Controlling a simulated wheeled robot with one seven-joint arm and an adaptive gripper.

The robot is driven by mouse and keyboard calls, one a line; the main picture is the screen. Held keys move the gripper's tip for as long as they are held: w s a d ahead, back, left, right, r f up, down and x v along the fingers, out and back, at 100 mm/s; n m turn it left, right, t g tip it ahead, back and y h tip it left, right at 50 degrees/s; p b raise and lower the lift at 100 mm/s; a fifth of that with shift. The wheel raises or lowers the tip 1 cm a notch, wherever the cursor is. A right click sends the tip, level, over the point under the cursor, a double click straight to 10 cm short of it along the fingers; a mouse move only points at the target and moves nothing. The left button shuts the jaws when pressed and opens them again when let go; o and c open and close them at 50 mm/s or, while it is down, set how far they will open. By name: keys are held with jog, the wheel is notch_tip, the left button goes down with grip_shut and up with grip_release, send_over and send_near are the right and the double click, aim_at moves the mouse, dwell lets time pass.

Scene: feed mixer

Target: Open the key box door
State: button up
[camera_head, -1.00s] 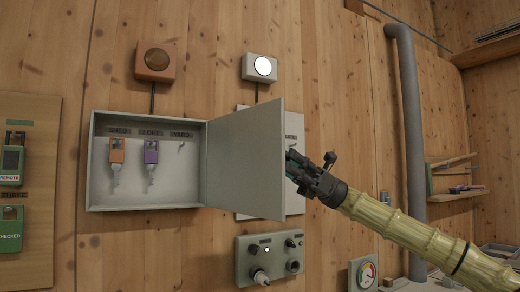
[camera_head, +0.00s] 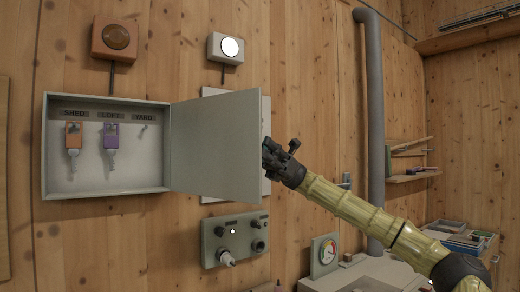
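The grey key box (camera_head: 107,188) hangs on the wooden wall at the left of the head view. Its door (camera_head: 216,146) is hinged at the box's right side and stands wide open, swung out to the right. Inside, an orange-tagged key (camera_head: 74,136) and a purple-tagged key (camera_head: 111,138) hang under labels, and the right hook (camera_head: 144,128) is bare. My gripper (camera_head: 268,152) is at the door's free right edge.
A control panel (camera_head: 220,250) with knobs is on the wall below the door. An orange button box (camera_head: 114,38) and a white lamp box (camera_head: 226,48) are above. A grey pipe (camera_head: 374,130) runs down the wall to the right. A gauge (camera_head: 325,254) sits low near a bench.

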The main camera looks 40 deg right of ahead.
jog(key=shift+o, duration=0.9)
jog(key=shift+d, duration=0.15)
jog(key=v, duration=1.2)
jog(key=shift+d, duration=0.3)
jog(key=shift+a, duration=0.25)
